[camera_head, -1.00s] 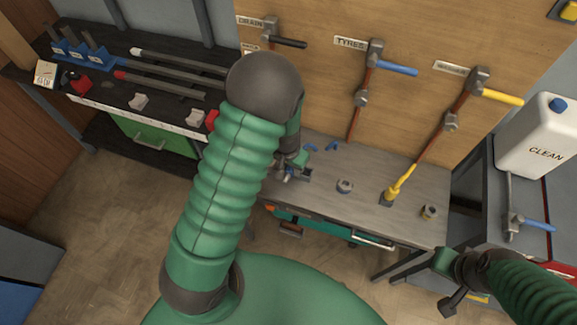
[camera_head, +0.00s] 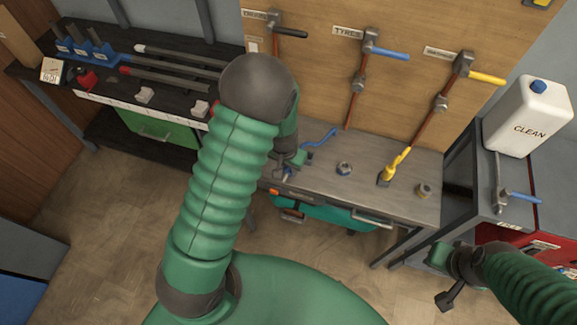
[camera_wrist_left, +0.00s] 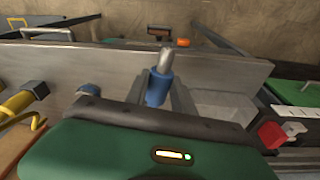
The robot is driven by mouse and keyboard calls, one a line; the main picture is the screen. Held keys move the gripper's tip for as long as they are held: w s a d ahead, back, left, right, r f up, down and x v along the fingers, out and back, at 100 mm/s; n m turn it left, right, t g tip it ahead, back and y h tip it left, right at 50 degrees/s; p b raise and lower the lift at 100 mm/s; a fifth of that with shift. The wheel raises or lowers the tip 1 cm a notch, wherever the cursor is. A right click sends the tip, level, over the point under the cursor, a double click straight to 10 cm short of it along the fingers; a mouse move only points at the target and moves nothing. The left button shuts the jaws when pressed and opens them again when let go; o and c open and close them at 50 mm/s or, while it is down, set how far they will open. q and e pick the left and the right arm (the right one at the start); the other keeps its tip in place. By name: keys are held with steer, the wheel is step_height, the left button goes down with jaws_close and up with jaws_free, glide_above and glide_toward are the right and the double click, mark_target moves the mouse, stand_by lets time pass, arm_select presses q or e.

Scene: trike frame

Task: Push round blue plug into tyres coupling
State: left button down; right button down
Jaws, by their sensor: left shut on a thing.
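My left gripper (camera_head: 287,176) is over the workbench's left part, mostly hidden behind my own arm in the head view. In the left wrist view it is shut on the round blue plug (camera_wrist_left: 158,88), which has a bare metal tip. A blue hose (camera_head: 320,138) curves up beside the gripper.
A white CLEAN jug (camera_head: 530,115) stands on the right. Bench space between gripper and coupling looks clear.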

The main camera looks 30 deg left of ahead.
arm_select(q)
steer(key=shift+w+d+r+p, duration=0.15)
steer(key=shift+d+r+p, duration=0.15)
steer(key=shift+r+p, duration=0.3)
steer(key=shift+a+r+p, duration=0.15)
steer(key=shift+r+p, duration=0.25)
steer(key=shift+r, duration=0.15)
steer(key=shift+a+r+p, duration=0.15)
steer(key=shift+r+p, duration=0.2)
steer(key=shift+r, duration=0.2)
steer(key=shift+d+r+p, duration=0.1)
steer(key=shift+r+p, duration=0.4)
steer(key=shift+d+r, duration=0.1)
steer(key=shift+d, duration=0.05)
